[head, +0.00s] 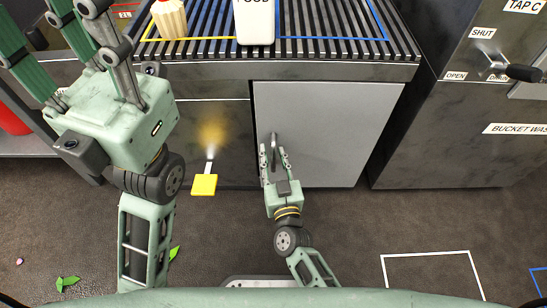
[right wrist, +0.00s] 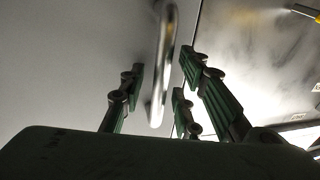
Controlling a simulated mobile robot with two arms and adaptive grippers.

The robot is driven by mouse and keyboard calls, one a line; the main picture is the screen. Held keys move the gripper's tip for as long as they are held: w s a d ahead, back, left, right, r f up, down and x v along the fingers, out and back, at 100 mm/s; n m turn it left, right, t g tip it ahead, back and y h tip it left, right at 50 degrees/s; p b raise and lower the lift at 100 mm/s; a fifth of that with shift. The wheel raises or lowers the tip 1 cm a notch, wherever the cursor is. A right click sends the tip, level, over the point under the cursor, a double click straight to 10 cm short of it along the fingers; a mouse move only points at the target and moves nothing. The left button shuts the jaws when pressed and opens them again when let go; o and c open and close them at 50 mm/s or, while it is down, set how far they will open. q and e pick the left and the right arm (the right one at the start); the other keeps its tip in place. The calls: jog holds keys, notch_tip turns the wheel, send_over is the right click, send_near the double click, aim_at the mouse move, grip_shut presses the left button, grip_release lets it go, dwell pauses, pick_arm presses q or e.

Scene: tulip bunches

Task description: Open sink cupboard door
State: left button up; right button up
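The light grey cupboard door (head: 335,125) sits under the slatted counter and looks closed, flush with the darker front beside it. Its upright metal bar handle (head: 273,145) is near the door's left edge. My right gripper (head: 274,160) is at this handle. In the right wrist view, the handle (right wrist: 160,65) stands between the spread fingers of my right gripper (right wrist: 158,85), with one finger on its left and two on its right. Gaps show between fingers and bar. My left gripper (head: 68,38) is raised at upper left, fingers spread, with nothing seen in it.
The slatted counter (head: 330,47) above holds a white container (head: 254,22) and a cream ribbed object (head: 170,18). A yellow square (head: 204,185) is left of the door. A metal cabinet (head: 460,140) with a tap lever stands right. The floor before the door's right side is clear.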

grip_shut()
jog(key=shift+s, duration=0.15)
dwell(0.4)
